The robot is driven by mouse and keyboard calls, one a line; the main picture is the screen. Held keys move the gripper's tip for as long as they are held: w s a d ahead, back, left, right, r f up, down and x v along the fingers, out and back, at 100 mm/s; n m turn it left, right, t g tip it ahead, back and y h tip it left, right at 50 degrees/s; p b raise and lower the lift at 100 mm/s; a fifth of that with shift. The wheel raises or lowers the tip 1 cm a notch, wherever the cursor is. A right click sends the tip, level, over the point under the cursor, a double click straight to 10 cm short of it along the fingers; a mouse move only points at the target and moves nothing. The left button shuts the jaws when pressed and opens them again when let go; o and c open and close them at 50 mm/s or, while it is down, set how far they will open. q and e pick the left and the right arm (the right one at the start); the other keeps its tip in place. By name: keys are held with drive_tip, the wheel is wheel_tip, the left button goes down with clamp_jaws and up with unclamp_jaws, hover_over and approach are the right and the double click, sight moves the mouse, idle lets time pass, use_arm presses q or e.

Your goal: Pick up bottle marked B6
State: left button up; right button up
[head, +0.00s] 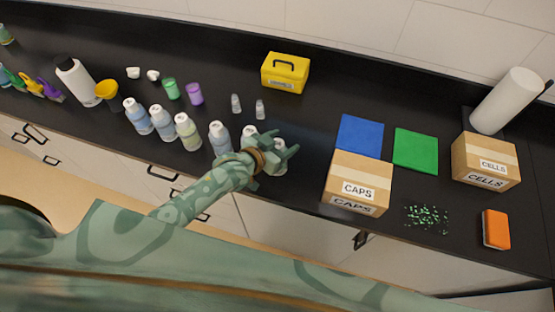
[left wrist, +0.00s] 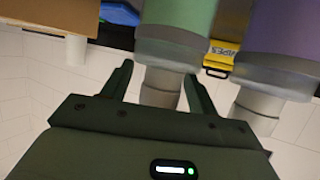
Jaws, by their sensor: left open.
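A row of several capped bottles stands along the counter's front edge, including a blue one (head: 137,116), a yellow-green one (head: 188,132) and a grey-blue one (head: 219,138). My left gripper (head: 284,147) is open at the right end of this row. It partly covers the last two bottles, whose tops (head: 250,133) and sides (head: 281,169) peek out. In the left wrist view, the cap of a green bottle (left wrist: 175,30) lies between or just beyond the open fingers (left wrist: 160,92). A purple bottle (left wrist: 285,35) is beside it. No B6 mark is readable.
Behind the row are green (head: 171,89) and purple (head: 195,94) cups, small vials (head: 236,103) and a yellow case (head: 285,73). A CAPS box (head: 357,172), blue mat (head: 360,134), green mat (head: 415,150) and CELLS box (head: 486,150) are to the right.

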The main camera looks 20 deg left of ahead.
use_arm(q)
clamp_jaws()
